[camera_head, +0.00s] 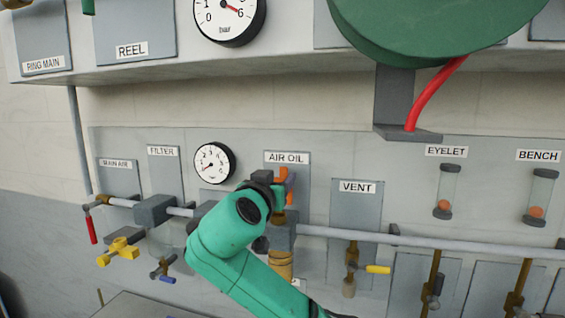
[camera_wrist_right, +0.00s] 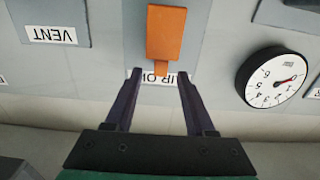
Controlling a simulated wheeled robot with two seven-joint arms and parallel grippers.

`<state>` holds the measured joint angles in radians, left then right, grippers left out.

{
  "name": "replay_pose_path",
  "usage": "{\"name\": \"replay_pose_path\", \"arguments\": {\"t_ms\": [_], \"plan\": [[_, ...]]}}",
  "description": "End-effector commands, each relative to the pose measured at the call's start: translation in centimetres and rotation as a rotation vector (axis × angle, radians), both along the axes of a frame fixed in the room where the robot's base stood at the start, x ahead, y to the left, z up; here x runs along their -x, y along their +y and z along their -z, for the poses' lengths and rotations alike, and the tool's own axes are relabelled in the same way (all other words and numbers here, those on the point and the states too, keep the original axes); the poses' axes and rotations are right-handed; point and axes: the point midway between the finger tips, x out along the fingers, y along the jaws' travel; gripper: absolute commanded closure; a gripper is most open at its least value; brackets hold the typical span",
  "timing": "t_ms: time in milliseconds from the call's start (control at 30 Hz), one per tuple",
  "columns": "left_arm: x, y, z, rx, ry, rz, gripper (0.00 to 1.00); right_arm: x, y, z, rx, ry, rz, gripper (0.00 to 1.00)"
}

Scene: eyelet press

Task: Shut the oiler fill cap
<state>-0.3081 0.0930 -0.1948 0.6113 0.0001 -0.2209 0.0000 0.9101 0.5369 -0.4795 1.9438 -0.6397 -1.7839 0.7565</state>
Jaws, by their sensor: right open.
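The oiler (camera_head: 283,238) hangs on the pipe under the AIR OIL label, with an amber bowl (camera_head: 279,266) partly hidden behind my right arm. An orange part, apparently its fill cap, shows above the oiler body (camera_head: 290,178). In the right wrist view the orange cap (camera_wrist_right: 166,32) is a block with a narrow tab toward me. My right gripper (camera_head: 279,187) is at the cap; in its wrist view the fingers (camera_wrist_right: 160,74) are open, one either side of the tab's end. Contact cannot be told. My left gripper is out of view.
A round gauge (camera_head: 214,163) sits left of the AIR OIL label (camera_head: 287,158). The VENT panel (camera_head: 355,215) with a yellow-handled valve (camera_head: 377,269) is to the right. A grey pipe (camera_head: 450,243) runs along the wall. A green reel (camera_head: 430,25) overhangs above.

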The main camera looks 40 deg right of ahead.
Motion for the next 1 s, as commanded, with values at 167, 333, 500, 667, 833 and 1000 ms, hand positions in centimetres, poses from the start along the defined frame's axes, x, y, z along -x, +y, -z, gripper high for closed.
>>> {"name": "replay_pose_path", "arguments": {"t_ms": [167,333,500,667,833,1000], "plan": [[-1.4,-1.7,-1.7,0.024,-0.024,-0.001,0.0,-1.6,-2.4,-0.3,0.001,0.0,0.002,0.45],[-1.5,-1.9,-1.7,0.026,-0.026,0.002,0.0,-2.0,-2.9,0.0,-0.001,-0.003,-0.001,0.45],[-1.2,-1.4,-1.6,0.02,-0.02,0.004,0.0,-2.0,-2.8,0.0,0.0,-0.002,-0.001,0.6],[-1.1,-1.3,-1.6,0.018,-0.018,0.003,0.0,-2.0,-2.8,0.0,0.0,-0.002,-0.001,1.0],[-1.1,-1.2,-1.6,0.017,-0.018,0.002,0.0,-2.0,-2.8,0.1,-0.001,-0.002,-0.001,1.0],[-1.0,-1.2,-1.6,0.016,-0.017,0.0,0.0,-2.0,-2.8,0.1,-0.001,-0.001,0.0,1.0]]}}
